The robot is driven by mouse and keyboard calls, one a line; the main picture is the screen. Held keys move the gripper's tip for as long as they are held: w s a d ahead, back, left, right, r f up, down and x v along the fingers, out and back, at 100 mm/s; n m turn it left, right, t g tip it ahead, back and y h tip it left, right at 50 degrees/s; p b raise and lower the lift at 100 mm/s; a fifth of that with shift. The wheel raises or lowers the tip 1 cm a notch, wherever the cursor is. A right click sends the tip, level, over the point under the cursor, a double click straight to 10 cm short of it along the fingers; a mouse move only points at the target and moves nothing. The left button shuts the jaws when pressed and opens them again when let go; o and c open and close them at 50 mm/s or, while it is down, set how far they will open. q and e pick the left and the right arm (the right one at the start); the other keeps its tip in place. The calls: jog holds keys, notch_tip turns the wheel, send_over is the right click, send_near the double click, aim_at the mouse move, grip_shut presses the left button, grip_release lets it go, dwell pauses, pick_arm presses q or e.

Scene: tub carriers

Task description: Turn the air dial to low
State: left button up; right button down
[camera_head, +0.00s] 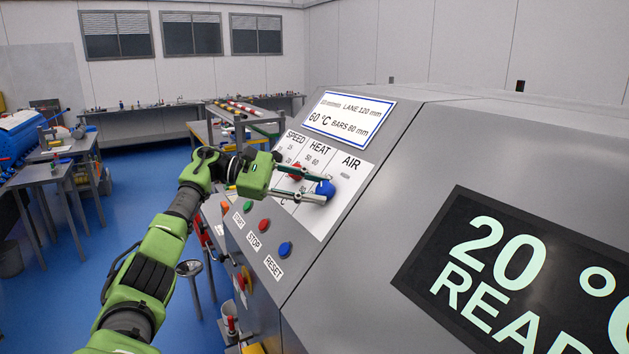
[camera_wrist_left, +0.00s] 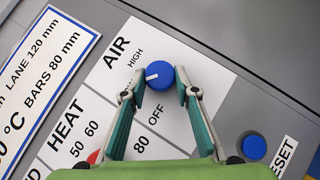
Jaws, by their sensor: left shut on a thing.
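The blue air dial (camera_head: 325,188) sits on the white control panel (camera_head: 318,218) of a grey machine, under the word AIR. In the left wrist view the dial (camera_wrist_left: 160,77) has a white mark pointing left in the picture. The word HIGH is up and left of it, and OFF is below it. No LOW label shows; the left-hand finger covers part of the panel there. My left gripper (camera_head: 322,194) is shut on the dial, with a fingertip on each side, as the left wrist view (camera_wrist_left: 160,88) shows. My right gripper is not in view.
A red dial (camera_head: 296,171) is beside my gripper, partly hidden. Below are a red button (camera_head: 264,225) and a blue RESET button (camera_head: 285,249). A dark display (camera_head: 520,275) reads 20 ° and part of READY. Work tables (camera_head: 52,172) stand left; blue floor is open between.

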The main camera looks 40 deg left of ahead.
pick_arm(q)
jog(key=shift+f, duration=0.1)
dwell(0.3)
jog(key=o, duration=1.1)
jog(key=shift+w, duration=0.1)
jog(key=v, duration=1.2)
